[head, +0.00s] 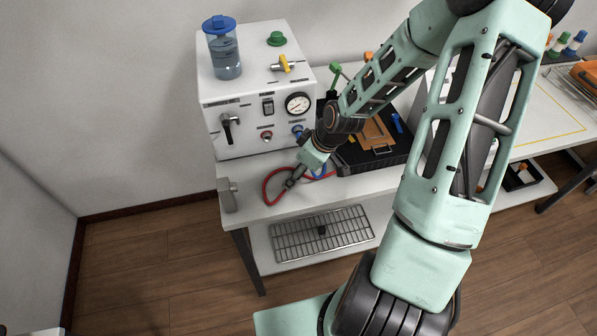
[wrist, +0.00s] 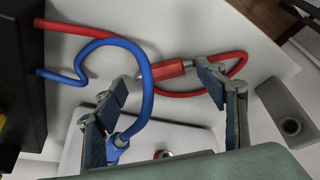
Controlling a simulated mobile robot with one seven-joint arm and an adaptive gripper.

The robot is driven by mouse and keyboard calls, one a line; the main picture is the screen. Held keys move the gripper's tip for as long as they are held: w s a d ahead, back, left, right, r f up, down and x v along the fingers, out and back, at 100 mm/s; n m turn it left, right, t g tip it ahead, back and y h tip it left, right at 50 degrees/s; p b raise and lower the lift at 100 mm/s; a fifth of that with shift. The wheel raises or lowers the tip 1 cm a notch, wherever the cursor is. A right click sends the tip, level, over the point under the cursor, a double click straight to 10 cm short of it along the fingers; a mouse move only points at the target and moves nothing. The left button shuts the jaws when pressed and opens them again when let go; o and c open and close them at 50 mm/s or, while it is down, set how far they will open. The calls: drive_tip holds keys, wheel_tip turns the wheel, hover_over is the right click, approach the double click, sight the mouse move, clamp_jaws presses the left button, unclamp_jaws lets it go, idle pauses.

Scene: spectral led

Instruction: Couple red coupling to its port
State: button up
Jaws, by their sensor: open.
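The red coupling (wrist: 168,69), with a metal tip at its left end, is on the end of the red hose (wrist: 220,64). In the wrist view it lies between the spread fingers of my open gripper (wrist: 167,72); I cannot tell whether they touch it. In the head view my gripper (head: 291,182) is low over the bench beside the red hose loop (head: 266,190) and hides the coupling. A red-ringed port (wrist: 162,154) shows on the white machine, also in the head view (head: 266,137). A blue coupling (wrist: 118,141) sits at the machine's blue port.
The blue hose (wrist: 147,85) arches past my left finger in the wrist view. The white machine (head: 250,90) has a gauge and a black lever. A grey block (head: 228,195) stands at the bench's left edge. A black tray (head: 375,152) lies to the right.

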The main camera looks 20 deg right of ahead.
drive_tip(key=shift+f, duration=0.15)
drive_tip(key=c, duration=1.1)
drive_tip(key=o, duration=1.1)
drive_tip(key=v, duration=1.2)
drive_tip(key=shift+w+a, duration=0.1)
drive_tip(key=shift+a, duration=0.05)
